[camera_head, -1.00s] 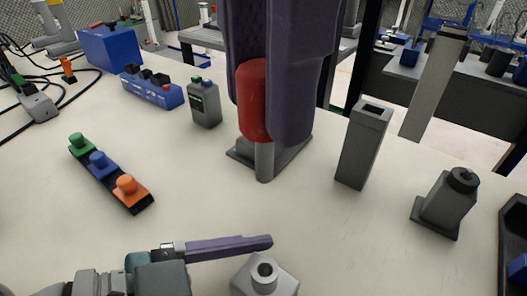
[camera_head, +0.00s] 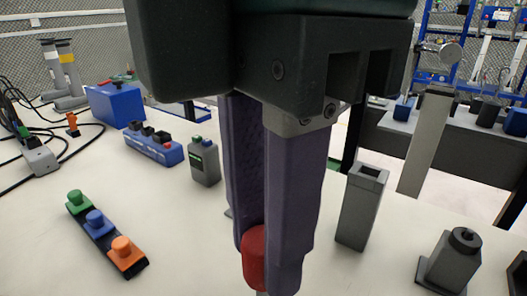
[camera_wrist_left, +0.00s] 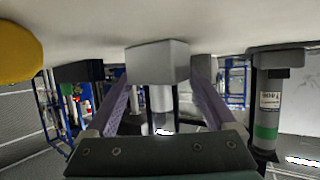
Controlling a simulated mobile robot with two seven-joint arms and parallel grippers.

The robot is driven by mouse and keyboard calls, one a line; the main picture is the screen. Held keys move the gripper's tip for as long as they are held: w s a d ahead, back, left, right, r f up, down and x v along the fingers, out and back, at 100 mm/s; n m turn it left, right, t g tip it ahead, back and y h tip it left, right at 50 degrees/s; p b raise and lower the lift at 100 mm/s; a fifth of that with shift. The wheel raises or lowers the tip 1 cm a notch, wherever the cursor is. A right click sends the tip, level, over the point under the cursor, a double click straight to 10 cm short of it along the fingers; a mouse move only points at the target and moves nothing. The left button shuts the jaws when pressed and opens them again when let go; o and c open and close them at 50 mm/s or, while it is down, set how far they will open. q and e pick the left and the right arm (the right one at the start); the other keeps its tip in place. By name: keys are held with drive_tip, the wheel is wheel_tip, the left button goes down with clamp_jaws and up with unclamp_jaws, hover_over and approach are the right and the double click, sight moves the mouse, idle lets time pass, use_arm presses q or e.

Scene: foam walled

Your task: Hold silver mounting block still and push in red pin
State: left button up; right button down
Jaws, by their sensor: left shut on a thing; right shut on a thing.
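The red pin (camera_head: 253,262) is upright between the purple fingers of my right gripper (camera_head: 264,268), low in the middle of the head view. My right gripper is shut on it, and the pin's lower end runs out of the picture. The silver mounting block (camera_wrist_left: 158,60) shows in the left wrist view, where the table is at the top. Its round collar (camera_wrist_left: 160,98) points away from the table. My left gripper (camera_wrist_left: 161,82) has its purple fingers on either side of the block and is shut on it. The head view shows neither the block nor my left gripper.
A strip with green, blue and orange knobs (camera_head: 96,222) lies at left. A grey device (camera_head: 205,162) and a blue button box (camera_head: 153,147) stand behind it. A tall grey holder (camera_head: 361,205) and a grey block with a black knob (camera_head: 449,262) stand at right. Left-centre table is clear.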

drive_tip(key=shift+f, duration=2.9)
drive_tip(key=shift+f, duration=2.05)
drive_tip(key=c, duration=0.6)
unclamp_jaws()
drive_tip(key=shift+r, duration=0.1)
wheel_tip(320, 180, up, 12)
use_arm(q)
drive_tip(key=o, duration=1.2)
